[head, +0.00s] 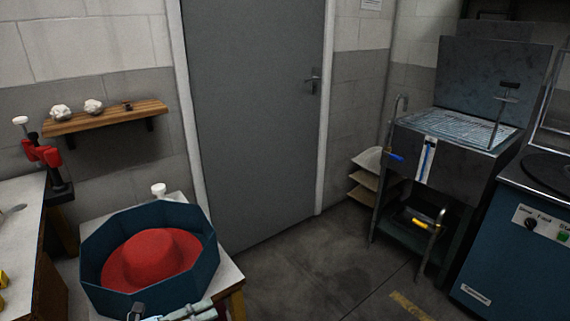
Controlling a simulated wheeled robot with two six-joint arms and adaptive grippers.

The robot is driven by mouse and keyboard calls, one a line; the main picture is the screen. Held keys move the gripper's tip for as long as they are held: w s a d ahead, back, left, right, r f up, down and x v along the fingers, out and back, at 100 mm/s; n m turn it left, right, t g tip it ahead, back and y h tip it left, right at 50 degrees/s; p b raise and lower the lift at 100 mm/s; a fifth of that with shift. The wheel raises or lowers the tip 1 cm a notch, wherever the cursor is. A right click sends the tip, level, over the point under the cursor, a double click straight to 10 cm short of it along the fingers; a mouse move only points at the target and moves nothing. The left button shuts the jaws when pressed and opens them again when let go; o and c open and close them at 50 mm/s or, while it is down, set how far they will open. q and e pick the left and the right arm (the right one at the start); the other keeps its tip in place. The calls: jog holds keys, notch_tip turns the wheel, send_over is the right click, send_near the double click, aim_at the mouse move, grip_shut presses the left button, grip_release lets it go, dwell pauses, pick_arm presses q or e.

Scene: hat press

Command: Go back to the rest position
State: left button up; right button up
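A red hat (152,258) with a round crown and wide brim sits inside a dark blue, many-sided open box (207,262). The box stands on a small light-topped table (229,280) at the lower left. My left gripper (165,314) shows only in part at the bottom edge, close in front of the box's near wall. Its fingers are mostly cut off, so I cannot tell whether it is open or shut, or whether it touches the box. My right gripper is not in view.
A workbench (22,232) is at the left edge, with a red-and-black tool (45,160) at its corner. A wooden shelf (108,116) hangs above. A closed grey door (250,110) is behind. A metal machine (450,150) and blue cabinet (520,250) stand right. The middle floor is clear.

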pick_arm(q)
jog(key=s+a+f+n+t+y, duration=0.1)
jog(key=s+a+f+n+y, duration=0.25)
jog(key=f+n, duration=0.45)
jog(key=s+a+f+n+t+y, duration=0.1)
jog(key=s+a+f+n+y, duration=0.2)
jog(key=a+f+n+y, duration=0.5)
jog(key=s+a+f+n+y, duration=0.1)
jog(key=s+f+n, duration=0.2)
jog(key=f+n, duration=0.55)
jog(key=s+d+f+n+g+y, duration=0.1)
jog(key=s+f+n+g, duration=0.15)
jog(key=s+f, duration=0.6)
jog(key=s+d+f+n+g, duration=0.1)
jog(key=s+f+n+g, duration=0.2)
jog(key=s, duration=1)
jog(key=s+d+f+n+g+y, duration=0.1)
jog(key=s+d+f+g, duration=0.1)
jog(key=s+f+g, duration=0.6)
notch_tip(320, 180, up, 16)
jog(key=s+t+p, duration=0.1)
jog(key=t+p, duration=0.2)
jog(key=p, duration=1)
jog(key=shift+s+f+p, duration=0.2)
jog(key=shift+s+p, duration=0.15)
jog(key=shift+t+h, duration=0.25)
jog(key=shift+s, duration=0.1)
